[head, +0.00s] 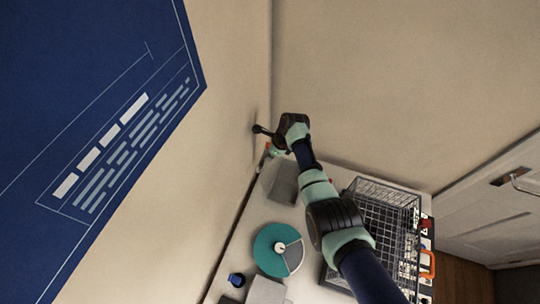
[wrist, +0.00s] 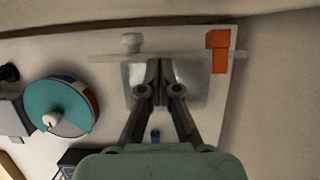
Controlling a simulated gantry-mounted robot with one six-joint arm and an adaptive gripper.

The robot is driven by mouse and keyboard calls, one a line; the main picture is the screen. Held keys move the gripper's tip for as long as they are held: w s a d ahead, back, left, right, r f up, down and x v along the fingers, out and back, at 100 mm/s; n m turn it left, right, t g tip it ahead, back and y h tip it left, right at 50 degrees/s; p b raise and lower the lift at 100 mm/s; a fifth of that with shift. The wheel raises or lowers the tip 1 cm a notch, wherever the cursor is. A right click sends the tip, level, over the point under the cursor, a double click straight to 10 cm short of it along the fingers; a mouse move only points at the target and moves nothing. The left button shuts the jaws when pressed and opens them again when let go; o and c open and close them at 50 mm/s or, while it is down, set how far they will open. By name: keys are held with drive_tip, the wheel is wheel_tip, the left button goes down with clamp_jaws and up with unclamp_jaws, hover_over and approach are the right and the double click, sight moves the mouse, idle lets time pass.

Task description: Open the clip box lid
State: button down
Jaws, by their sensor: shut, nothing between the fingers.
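In the wrist view, a pale box (wrist: 190,82) lies under and behind my fingers and looks like the clip box. A thin translucent strip (wrist: 110,57) crosses its far side; I cannot tell whether it is the lid. My gripper (wrist: 158,64) is shut and empty, with its fingertips over the middle of the box and strip. I cannot tell whether they touch. The fingers hide the middle of the box. In the head view, my gripper (head: 275,151) is small and partly hidden by my wrist, near the far end of the table.
A teal and grey disc (head: 278,249) sits on the table; it also shows in the wrist view (wrist: 58,106). A wire basket (head: 385,215) stands right of my arm. A grey block (head: 282,182) is near the gripper.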

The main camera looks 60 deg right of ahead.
drive_tip(key=shift+r, duration=0.1)
wheel_tip(320, 180, up, 10)
drive_tip(key=p, duration=1)
drive_tip(key=shift+s, duration=0.25)
